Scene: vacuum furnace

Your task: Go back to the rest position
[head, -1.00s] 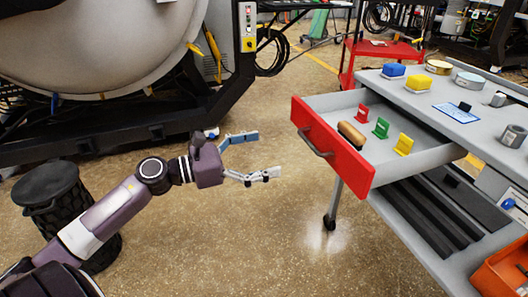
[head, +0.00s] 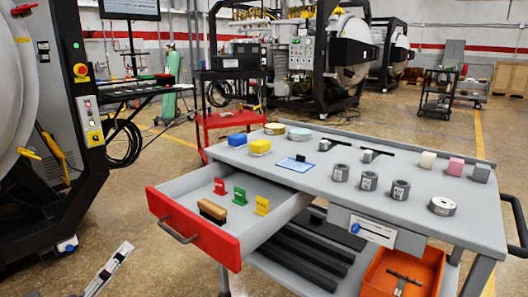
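Only a grey finger of my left gripper (head: 110,268) shows, at the bottom left of the head view, in front of and to the left of the open drawer. Nothing is seen held at it; the rest of this gripper is outside the frame, so its opening cannot be told. My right gripper is not in view. The red-fronted drawer (head: 190,228) is pulled out of the grey workbench (head: 420,214). Inside it are a brown-handled brush (head: 212,211) and a red (head: 220,186), a green (head: 239,195) and a yellow (head: 262,205) upright piece.
An orange bin (head: 402,272) is below. A furnace (head: 30,120) stands at left, a red cart (head: 230,120) behind.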

